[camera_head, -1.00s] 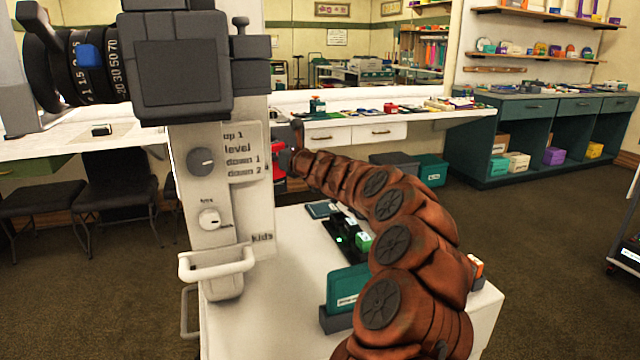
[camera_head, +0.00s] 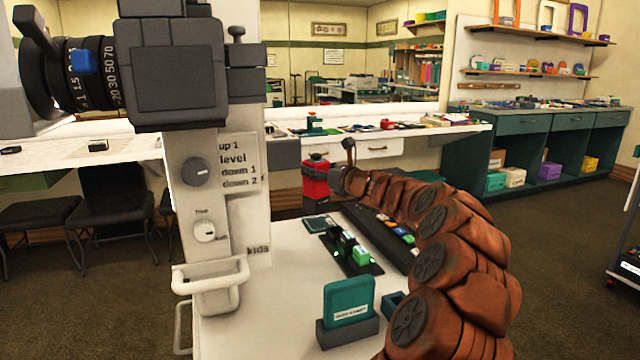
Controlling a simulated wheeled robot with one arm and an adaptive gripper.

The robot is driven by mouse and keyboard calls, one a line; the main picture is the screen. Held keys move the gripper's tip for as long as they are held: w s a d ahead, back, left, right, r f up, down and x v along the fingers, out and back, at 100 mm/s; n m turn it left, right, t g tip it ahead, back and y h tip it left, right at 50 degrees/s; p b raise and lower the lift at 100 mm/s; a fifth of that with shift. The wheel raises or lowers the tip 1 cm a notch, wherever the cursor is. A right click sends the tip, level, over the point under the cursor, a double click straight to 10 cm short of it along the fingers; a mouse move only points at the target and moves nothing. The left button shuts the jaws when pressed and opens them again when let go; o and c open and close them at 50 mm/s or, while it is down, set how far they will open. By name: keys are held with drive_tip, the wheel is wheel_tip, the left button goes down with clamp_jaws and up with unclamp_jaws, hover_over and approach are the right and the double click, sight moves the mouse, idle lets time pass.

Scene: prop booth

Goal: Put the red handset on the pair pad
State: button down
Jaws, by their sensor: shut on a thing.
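The red handset (camera_head: 316,187), a red block with a dark top, hangs upright at the tip of my brown segmented arm. My gripper (camera_head: 342,168) is shut on its right side and partly hidden by the arm. The handset shows above the far edge of the white cart top, and I cannot tell its height over it. A small flat dark teal pad (camera_head: 319,223) lies on the cart below the handset. It may be the pair pad, but its marking is too small to read.
A black tray (camera_head: 366,268) with green-lit devices lies mid-cart, beside a dark rack (camera_head: 384,236) of coloured pieces partly behind my arm. A teal card (camera_head: 348,301) stands in a grey holder in front. A white post with a camera-like head rises at left. The front-left cart top is bare.

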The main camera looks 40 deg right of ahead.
sight(325, 183)
drive_tip(key=shift+s+d, duration=0.2)
drive_tip(key=shift+d, duration=0.05)
drive_tip(key=shift+f+b, duration=0.9)
drive_tip(key=shift+f, duration=0.95)
drive_tip(key=shift+c, duration=1.5)
unclamp_jaws()
drive_tip(key=shift+d, duration=0.1)
drive_tip(key=s+d+p, duration=0.1)
drive_tip(key=s+p, duration=0.1)
drive_tip(key=s, duration=1)
drive_tip(key=shift+d+p, duration=0.3)
